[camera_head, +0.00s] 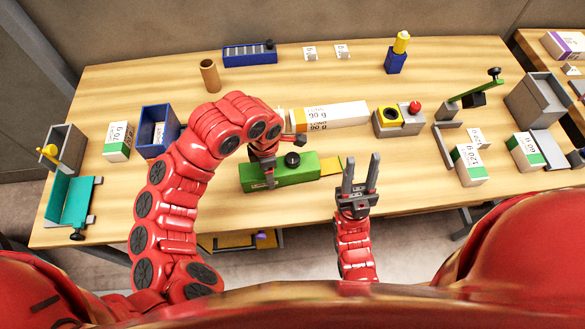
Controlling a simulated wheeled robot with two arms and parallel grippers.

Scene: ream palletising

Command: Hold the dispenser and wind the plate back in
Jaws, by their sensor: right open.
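The green dispenser (238,178) lies on the table in front of me, with a black round knob (292,160) on top. A yellow plate (345,164) sticks out of its right end. My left gripper (268,172) points down over the dispenser's left part, one finger in front of its near face. The other finger is hidden, so I cannot tell if it grips. My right gripper (360,172) is open and empty, fingers pointing away from me, to the right of the dispenser and apart from it.
Behind the dispenser lies a white and orange ream (340,116). A grey box with a yellow ring and red button (399,119) stands to its right. A blue bin (158,128) and a white-green ream (118,141) stand left. The near right table is clear up to the reams (469,166).

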